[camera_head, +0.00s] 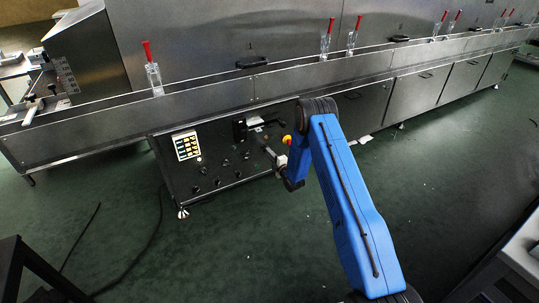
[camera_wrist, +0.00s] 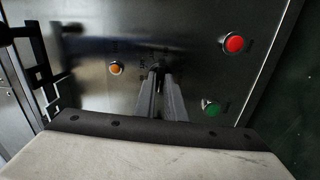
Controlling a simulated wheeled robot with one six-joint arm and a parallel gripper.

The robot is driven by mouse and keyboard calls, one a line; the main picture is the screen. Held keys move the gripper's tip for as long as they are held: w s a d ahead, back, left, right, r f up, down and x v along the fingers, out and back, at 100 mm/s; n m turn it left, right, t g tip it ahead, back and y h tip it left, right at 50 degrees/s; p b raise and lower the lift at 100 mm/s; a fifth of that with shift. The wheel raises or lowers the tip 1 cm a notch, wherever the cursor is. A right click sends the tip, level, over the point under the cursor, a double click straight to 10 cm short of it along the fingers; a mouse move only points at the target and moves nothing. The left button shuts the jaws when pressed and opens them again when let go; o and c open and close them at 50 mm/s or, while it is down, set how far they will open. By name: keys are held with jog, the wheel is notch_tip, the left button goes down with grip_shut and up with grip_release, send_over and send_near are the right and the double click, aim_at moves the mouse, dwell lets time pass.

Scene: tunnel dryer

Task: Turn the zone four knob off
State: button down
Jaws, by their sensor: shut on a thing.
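A black control panel (camera_head: 213,174) is set in the front of the steel dryer, with several small dark knobs on its face. My gripper (camera_head: 268,151) is at the panel's right part, at the end of my blue arm. In the wrist view my gripper (camera_wrist: 160,74) has its fingers close together, shut on a small dark knob (camera_wrist: 158,66) on the panel. The fingers hide most of this knob. Its label is too small to read, so I cannot tell which zone it is or how it is turned.
Around the gripper are an orange button (camera_wrist: 116,68), a red button (camera_wrist: 233,43) and a green button (camera_wrist: 212,107). A lit display (camera_head: 186,146) is at the panel's left. Red-handled clamps (camera_head: 152,70) stand along the conveyor. Cables (camera_head: 145,245) lie on the green floor.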

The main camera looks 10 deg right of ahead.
jog(key=shift+f+n, duration=0.1)
jog(key=shift+n, duration=1.1)
jog(key=c, duration=1.8)
grip_release()
jog(key=v, duration=1.7)
jog(key=shift+s, duration=0.2)
